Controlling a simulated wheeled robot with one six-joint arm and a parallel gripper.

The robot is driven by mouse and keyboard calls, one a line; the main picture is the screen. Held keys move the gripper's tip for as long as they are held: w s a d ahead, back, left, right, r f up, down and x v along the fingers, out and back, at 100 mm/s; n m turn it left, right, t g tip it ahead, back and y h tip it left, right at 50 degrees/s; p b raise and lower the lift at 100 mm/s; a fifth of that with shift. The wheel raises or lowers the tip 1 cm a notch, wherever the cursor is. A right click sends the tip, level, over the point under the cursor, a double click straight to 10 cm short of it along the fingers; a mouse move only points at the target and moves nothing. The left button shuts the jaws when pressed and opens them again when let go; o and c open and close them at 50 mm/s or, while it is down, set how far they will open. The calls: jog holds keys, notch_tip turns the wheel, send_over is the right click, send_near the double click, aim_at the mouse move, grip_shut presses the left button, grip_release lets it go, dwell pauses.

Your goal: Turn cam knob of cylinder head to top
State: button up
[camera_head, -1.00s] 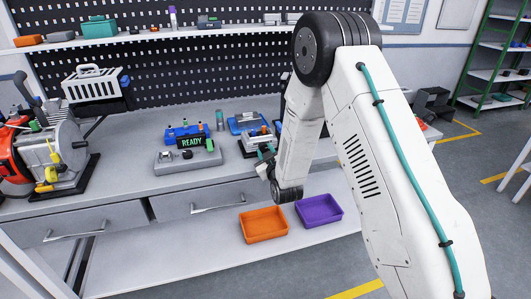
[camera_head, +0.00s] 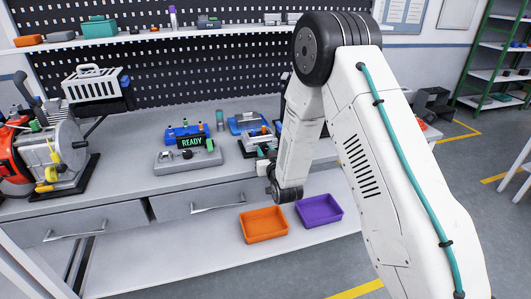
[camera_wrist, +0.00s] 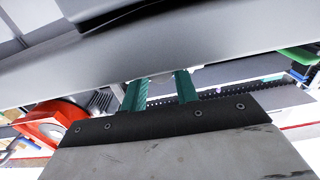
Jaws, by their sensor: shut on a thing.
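The cylinder head, as I take it, is the small grey block (camera_head: 256,140) with an orange piece on top, on a dark base on the bench. My gripper (camera_head: 263,155) is at its front side, partly covered by my own wrist. In the wrist view my gripper's two teal fingers (camera_wrist: 160,84) stand a little apart and reach up to a grey edge. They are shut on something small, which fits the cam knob. The knob is hidden, so I cannot tell which way it points.
A grey fixture (camera_head: 172,161) with a green READY display (camera_head: 191,141) stands left of the gripper. A blue device (camera_head: 246,121) stands behind. An orange bin (camera_head: 263,236) and a purple bin (camera_head: 320,222) sit on the lower shelf. An engine (camera_head: 50,150) is far left.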

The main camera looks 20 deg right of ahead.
jog(key=shift+m, duration=2)
jog(key=o, duration=0.7)
jog(key=s, duration=0.8)
